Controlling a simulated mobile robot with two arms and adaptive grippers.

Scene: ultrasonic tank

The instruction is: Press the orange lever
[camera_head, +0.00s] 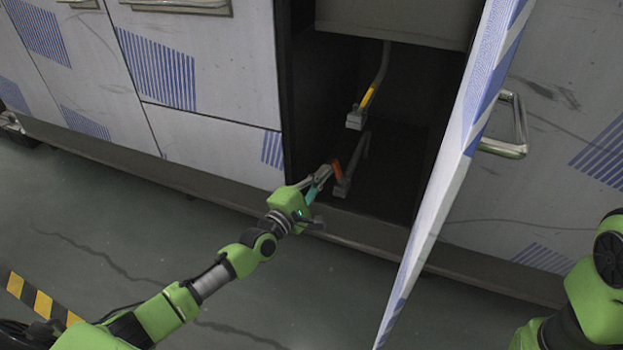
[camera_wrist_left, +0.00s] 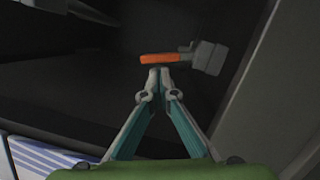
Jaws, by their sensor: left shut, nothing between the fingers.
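The orange lever (camera_head: 337,171) is low inside the dark open compartment, with a grey block-like end. It also shows in the left wrist view (camera_wrist_left: 160,59), with its grey end (camera_wrist_left: 209,57) to the right. My left gripper (camera_head: 327,170) is shut and empty, its tips right at the orange part. In the left wrist view the closed fingertips (camera_wrist_left: 158,72) lie just below the orange band; whether they touch it I cannot tell. My right gripper is out of view; only part of my right arm shows at the right edge.
A second lever with a yellow band (camera_head: 368,97) hangs above in the same compartment (camera_head: 310,100). The open door (camera_head: 450,180) stands to the right of the opening. A metal handle (camera_head: 512,130) sticks out beyond it. The floor (camera_head: 300,300) in front is clear.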

